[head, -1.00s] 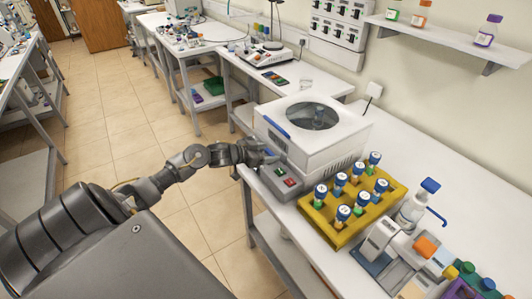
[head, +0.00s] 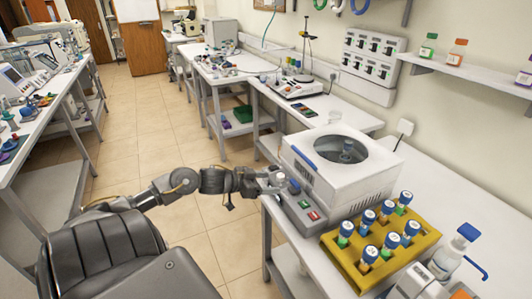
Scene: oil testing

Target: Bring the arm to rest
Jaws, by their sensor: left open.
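My left arm comes in from the left, and my left gripper (head: 274,183) is at the front left of the white centrifuge (head: 345,185), beside its grey control panel (head: 305,208). The gripper is open, with nothing visible between its fingers. I cannot tell whether the fingertips touch the panel. The panel carries a green and a red button. The centrifuge has a round dark window on top and a blue handle on its front edge. My right gripper is out of view.
A yellow rack (head: 345,255) with several blue-capped tubes stands right of the centrifuge. A wash bottle (head: 450,252) stands at the lower right. The bench (head: 470,200) has bare surface behind them. Open tiled floor (head: 160,130) lies left, between benches.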

